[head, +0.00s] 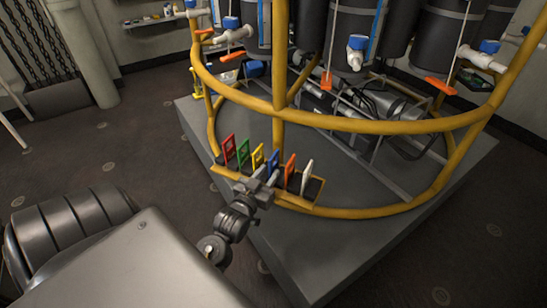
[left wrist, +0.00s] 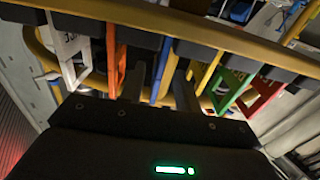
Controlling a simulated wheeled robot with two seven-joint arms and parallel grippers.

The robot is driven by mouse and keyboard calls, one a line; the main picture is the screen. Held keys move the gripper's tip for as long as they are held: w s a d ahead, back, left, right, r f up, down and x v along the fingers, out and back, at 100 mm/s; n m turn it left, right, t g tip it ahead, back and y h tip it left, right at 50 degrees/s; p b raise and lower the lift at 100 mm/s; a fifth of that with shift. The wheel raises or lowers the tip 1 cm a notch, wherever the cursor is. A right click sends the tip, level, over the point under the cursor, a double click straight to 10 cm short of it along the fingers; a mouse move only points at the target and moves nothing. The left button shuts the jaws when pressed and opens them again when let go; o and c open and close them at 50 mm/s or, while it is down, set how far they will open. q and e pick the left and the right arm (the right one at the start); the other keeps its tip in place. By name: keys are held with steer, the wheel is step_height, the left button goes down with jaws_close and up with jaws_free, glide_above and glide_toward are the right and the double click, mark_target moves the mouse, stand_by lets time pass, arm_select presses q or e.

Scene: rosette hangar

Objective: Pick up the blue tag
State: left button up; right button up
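The blue tag (head: 272,163) stands in a yellow-edged rack in the head view, in a row of coloured tags. My left gripper (head: 265,181) is at the near side of the rack, right at the blue tag. In the left wrist view the blue tag (left wrist: 161,70) shows as a narrow edge-on strip between the two dark fingers of my left gripper (left wrist: 160,82). The fingers are apart, with gaps beside the tag, so the gripper looks open around it. The fingers hide part of the tag's lower end. My right gripper is not in view.
An orange tag (head: 290,168) and a white tag (head: 307,176) stand to the right of the blue one. Yellow (head: 257,157), green (head: 243,152) and red (head: 229,147) tags stand to the left. A yellow rail (head: 330,121) curves above the rack.

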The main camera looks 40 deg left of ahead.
mark_target(278, 159)
arm_select(q)
steer(key=shift+x, duration=3.15)
jaws_close()
